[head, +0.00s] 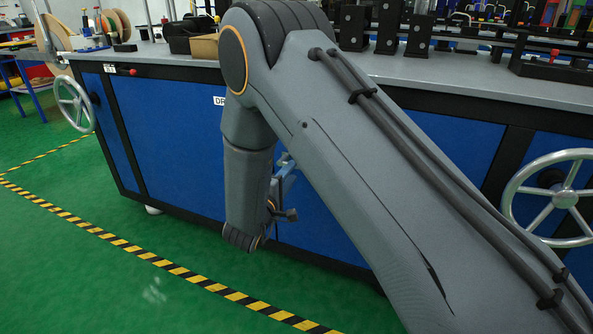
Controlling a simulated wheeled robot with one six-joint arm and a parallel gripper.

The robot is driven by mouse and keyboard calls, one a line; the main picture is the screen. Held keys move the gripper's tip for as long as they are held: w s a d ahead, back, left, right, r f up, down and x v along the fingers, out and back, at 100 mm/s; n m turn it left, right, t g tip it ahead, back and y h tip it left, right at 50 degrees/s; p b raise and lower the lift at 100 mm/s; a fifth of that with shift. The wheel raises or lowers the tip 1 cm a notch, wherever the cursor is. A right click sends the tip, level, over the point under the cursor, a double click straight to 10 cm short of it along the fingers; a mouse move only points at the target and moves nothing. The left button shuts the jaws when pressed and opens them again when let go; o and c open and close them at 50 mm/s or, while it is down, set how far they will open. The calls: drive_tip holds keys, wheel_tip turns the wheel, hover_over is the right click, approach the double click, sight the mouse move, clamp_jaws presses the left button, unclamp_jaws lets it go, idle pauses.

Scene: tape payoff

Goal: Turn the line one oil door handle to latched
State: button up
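My arm crosses the picture and hangs down in front of the long blue cabinet (175,140). A white label (219,101) on the cabinet front is partly covered by my arm; only its first letters, "DR", show. A small blue-grey metal part (284,174) shows beside my wrist, against the cabinet front. I cannot tell whether it is my gripper or the door handle. My gripper's fingertips are not clearly visible, and my forearm and wrist hide most of that area. The oil door handle and its position cannot be made out.
A spoked handwheel (73,103) sticks out at the cabinet's left end and another (563,197) at the right. The grey bench top (455,72) carries dark blocks and an open cardboard box (204,46). Green floor with a yellow-black stripe (130,248) is clear in front.

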drive_tip(key=b+x, duration=0.1)
drive_tip(key=x, duration=0.4)
clamp_jaws()
